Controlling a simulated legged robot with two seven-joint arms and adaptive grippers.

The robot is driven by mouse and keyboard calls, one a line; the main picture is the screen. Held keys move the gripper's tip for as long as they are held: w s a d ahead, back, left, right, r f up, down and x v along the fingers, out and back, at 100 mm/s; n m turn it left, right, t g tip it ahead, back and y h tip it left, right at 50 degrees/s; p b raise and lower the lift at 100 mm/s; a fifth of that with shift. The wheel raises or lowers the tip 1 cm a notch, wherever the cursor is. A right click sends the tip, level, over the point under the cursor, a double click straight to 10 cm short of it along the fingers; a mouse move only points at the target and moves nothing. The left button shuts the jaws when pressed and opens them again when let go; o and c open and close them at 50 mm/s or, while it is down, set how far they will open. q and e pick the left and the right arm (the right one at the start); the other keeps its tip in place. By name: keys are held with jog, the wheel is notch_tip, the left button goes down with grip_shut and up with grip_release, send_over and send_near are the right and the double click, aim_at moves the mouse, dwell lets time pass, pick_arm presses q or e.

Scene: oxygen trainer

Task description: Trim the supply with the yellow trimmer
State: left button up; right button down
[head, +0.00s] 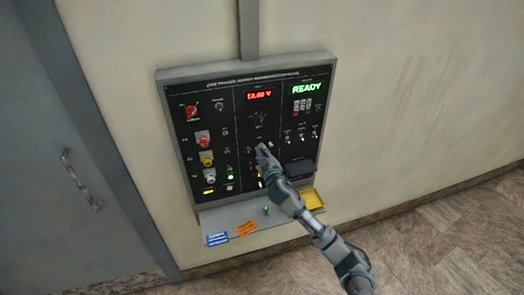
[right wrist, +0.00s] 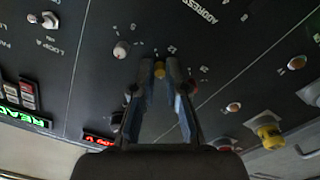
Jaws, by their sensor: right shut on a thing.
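My right gripper (head: 262,151) reaches the lower middle of the dark wall panel in the head view. A red display (head: 259,95) above reads about 12.60 V, though the digits are blurred. My left gripper is not in view.
A green READY display (head: 307,88) tops the right section, above several switches. Red, yellow and white knobs line the left section, including a yellow one (head: 206,159).

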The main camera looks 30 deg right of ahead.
jog(key=shift+r, duration=0.2)
jog(key=c, duration=1.2)
grip_release()
jog(key=shift+w, duration=0.1)
jog(key=shift+w+f, duration=0.1)
jog(key=shift+f, duration=0.1)
jog(key=v, duration=1.2)
jog(key=shift+d, duration=0.2)
jog(key=shift+f, duration=0.1)
